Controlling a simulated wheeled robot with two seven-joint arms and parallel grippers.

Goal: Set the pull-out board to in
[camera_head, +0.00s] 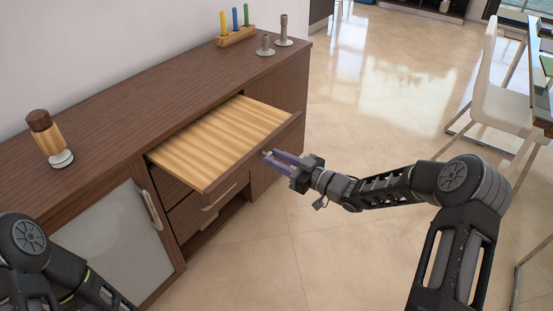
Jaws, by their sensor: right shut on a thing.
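The pull-out board (222,140) is a light striped wooden panel with a dark front edge. It sticks out from the dark wooden cabinet (95,103), above the drawers. My right gripper (268,155) is at the board's front edge, right of its middle, with its purple fingers shut on that edge. The fingertips are small in the picture and the exact contact is hard to see. My left arm (40,262) shows at the lower left, and its gripper is out of the picture.
Drawers with metal handles (218,196) lie below the board. A glass-panelled door (112,240) is left of them. A grinder (50,140), candle holders (283,30) and a rack of coloured candles (236,34) stand on top. Open floor lies right; a white chair (500,95) stands beyond.

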